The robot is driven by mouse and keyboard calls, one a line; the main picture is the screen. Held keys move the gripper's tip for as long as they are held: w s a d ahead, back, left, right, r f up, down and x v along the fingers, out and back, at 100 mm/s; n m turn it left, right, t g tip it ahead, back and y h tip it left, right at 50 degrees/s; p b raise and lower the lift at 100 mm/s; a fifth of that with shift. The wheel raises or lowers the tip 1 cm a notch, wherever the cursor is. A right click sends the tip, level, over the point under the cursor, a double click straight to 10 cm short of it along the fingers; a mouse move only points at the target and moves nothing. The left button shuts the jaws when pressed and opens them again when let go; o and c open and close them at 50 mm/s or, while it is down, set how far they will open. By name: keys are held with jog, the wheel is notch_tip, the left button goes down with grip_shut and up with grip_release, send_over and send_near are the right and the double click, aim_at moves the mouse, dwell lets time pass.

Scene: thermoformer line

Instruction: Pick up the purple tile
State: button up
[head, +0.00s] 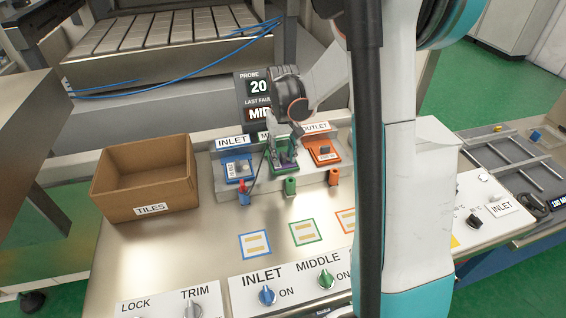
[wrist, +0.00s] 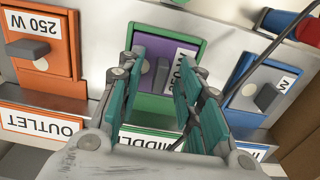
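The purple tile (wrist: 187,49) sits in the green-framed middle holder (wrist: 150,103), with a dark grey knob (wrist: 161,76) and a "250 W" label. In the head view the tile (head: 289,158) is mostly hidden behind my gripper (head: 285,143). My gripper (wrist: 160,82) is open in the wrist view, with its teal-padded fingers on either side of the tile's knob. A gap shows between the fingers and the knob. I cannot tell how deep the fingertips reach.
A blue tile (head: 238,169) and an orange tile (head: 323,149) sit in holders on either side. Colored plugs (head: 291,186) stand in front. A cardboard TILES box (head: 148,180) is at left. A dark cable (wrist: 252,62) runs close to the right finger.

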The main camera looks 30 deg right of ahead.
grip_shut()
jog(key=shift+r, duration=0.15)
